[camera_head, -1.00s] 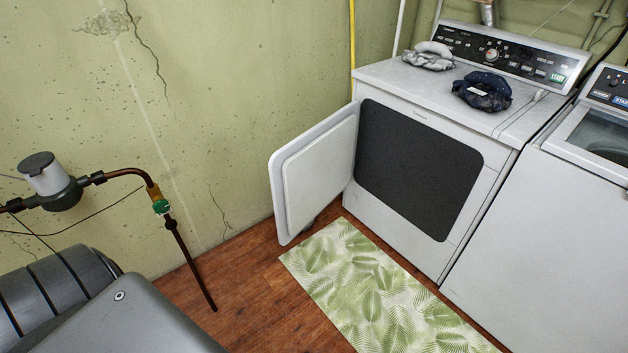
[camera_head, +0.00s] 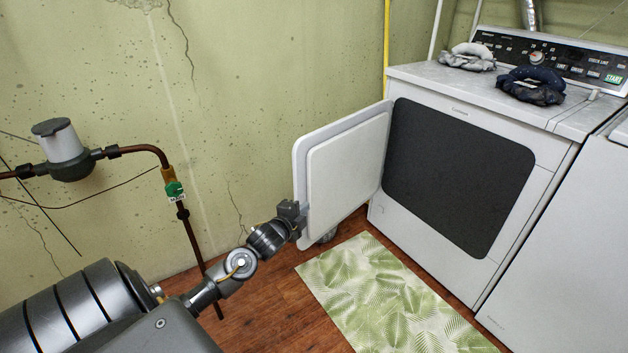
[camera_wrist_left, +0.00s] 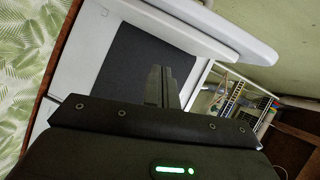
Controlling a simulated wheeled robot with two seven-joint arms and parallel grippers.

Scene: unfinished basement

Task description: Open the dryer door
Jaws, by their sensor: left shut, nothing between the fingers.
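The dryer (camera_head: 520,150) stands at the right in the head view. Its white door (camera_head: 345,170) is swung out wide to the left, showing the dark grey front panel area (camera_head: 455,175). My left gripper (camera_head: 297,213) is shut and empty at the door's free edge, low down; I cannot tell whether it touches. In the left wrist view the shut fingers (camera_wrist_left: 160,86) point toward the dark area (camera_wrist_left: 135,65), with the white door (camera_wrist_left: 205,30) above them. My right gripper is not in view.
A leaf-patterned mat (camera_head: 390,295) lies on the wooden floor before the dryer. Folded cloths (camera_head: 531,85) lie on top. A second white machine (camera_head: 570,240) stands to the right. A pipe with a green valve (camera_head: 174,188) runs along the wall at left.

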